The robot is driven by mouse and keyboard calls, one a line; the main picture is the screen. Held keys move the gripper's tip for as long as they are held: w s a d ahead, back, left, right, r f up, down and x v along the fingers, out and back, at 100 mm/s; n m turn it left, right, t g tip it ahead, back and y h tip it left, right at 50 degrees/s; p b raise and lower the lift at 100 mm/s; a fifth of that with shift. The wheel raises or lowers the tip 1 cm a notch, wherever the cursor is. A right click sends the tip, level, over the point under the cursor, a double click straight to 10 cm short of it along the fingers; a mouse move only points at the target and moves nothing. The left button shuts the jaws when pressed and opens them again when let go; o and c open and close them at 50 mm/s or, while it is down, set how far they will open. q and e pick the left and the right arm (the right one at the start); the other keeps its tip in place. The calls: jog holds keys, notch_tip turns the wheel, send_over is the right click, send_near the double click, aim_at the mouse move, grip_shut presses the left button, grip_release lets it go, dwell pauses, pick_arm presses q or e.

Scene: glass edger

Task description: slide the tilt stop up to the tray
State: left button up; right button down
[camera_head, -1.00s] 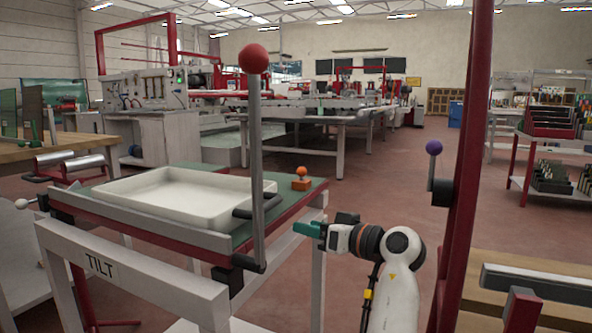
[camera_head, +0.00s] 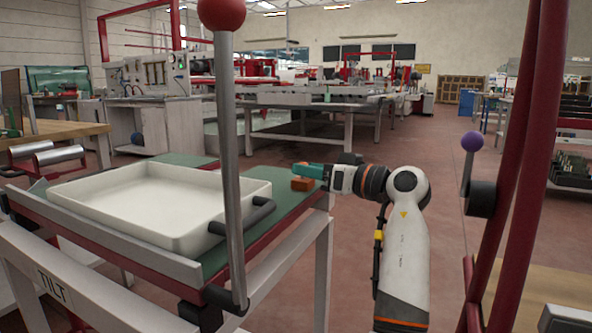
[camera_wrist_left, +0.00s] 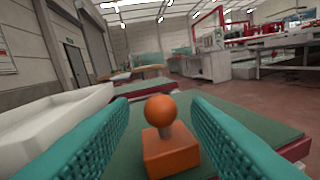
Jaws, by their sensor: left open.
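The tilt stop is an orange block (camera_head: 303,185) on the green table top (camera_head: 283,207), to the right of the white tray (camera_head: 250,186) with a gap of bare green surface between. In the left wrist view its orange ball knob (camera_wrist_left: 160,108) stands upright on the block. My left gripper (camera_head: 307,170) has teal fingers and is at the stop, hiding the knob in the head view. In the left wrist view the fingers are open, one each side of the knob, with clear space on both sides. The tray (camera_wrist_left: 60,120) lies to the left there. My right gripper is out of view.
A grey lever (camera_head: 232,150) with a red ball rises in front of the tray. A white frame marked TILT (camera_head: 90,290) is below the tray. A red post (camera_head: 528,170) with a purple-knobbed lever (camera_head: 471,160) stands at the right.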

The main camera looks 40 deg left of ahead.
pick_arm(q)
jog(key=shift+s+a+b, duration=0.2)
jog(key=shift+a+b, duration=0.35)
jog(key=shift+a, duration=1.65)
grip_shut()
